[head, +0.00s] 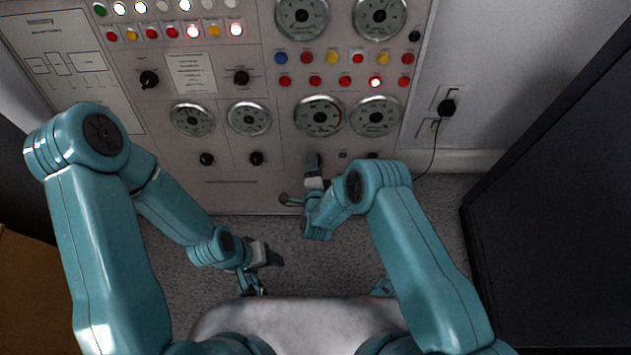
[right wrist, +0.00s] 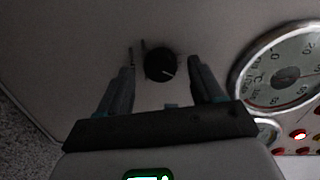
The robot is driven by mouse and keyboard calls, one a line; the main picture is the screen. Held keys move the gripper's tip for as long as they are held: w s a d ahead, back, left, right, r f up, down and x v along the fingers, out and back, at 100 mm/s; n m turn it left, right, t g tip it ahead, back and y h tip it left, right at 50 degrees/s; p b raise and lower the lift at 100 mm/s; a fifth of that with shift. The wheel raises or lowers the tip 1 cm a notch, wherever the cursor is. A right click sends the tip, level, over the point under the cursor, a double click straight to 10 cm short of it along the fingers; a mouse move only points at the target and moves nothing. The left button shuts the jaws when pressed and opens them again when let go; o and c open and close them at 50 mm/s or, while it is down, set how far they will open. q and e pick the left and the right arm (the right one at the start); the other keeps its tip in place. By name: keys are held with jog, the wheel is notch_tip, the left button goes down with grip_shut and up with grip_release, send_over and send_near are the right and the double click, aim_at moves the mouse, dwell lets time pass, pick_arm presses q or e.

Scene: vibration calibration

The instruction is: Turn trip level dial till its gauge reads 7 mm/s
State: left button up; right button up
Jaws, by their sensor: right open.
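A round black dial (right wrist: 160,63) with a white pointer mark shows on the panel in the right wrist view. My right gripper (right wrist: 162,88) is open, with one finger on each side of the dial and gaps between. In the head view my right gripper (head: 299,181) is at the lower panel and hides the spot below a round gauge (head: 319,115) with a red arc. A large gauge (right wrist: 287,72) is right of the dial in the wrist view. Its needle reading is too small to tell. My left gripper (head: 262,271) is open and empty above the floor, away from the panel.
The panel (head: 230,185) carries other gauges, black knobs (head: 256,158) and rows of coloured lights (head: 330,57). A wall socket with a plug (head: 446,106) and cable is to the right. A dark cabinet (head: 560,200) stands at far right. Grey carpet (head: 290,260) is clear below.

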jog(key=p+v, duration=0.9)
jog(key=v, duration=0.6)
jog(key=shift+s+p, duration=0.25)
jog(key=shift+p, duration=0.1)
jog(key=shift+d+r, duration=0.1)
jog(key=shift+r, duration=0.05)
jog(key=w+d+r+m+g+h, duration=0.1)
jog(key=w+d+r, duration=0.45)
jog(key=d, duration=0.25)
jog(key=w+d+r+g+h, duration=0.1)
jog(key=w+d+r, duration=0.3)
jog(key=d+r, duration=0.3)
jog(key=s+a+f+n+g+y, duration=0.1)
jog(key=s+a+n+g+y, duration=0.15)
jog(key=s+n+g, duration=0.65)
jog(key=s+a+f+n+g+y, duration=0.1)
jog(key=s+n+g+y, duration=0.3)
jog(key=s, duration=1)
notch_tip(320, 180, up, 18)
jog(key=n+p, duration=0.2)
jog(key=p, duration=1.6)
jog(key=shift+s+t+h+p, duration=0.3)
jog(key=shift+s+h+p, duration=0.05)
jog(key=shift+p, duration=0.05)
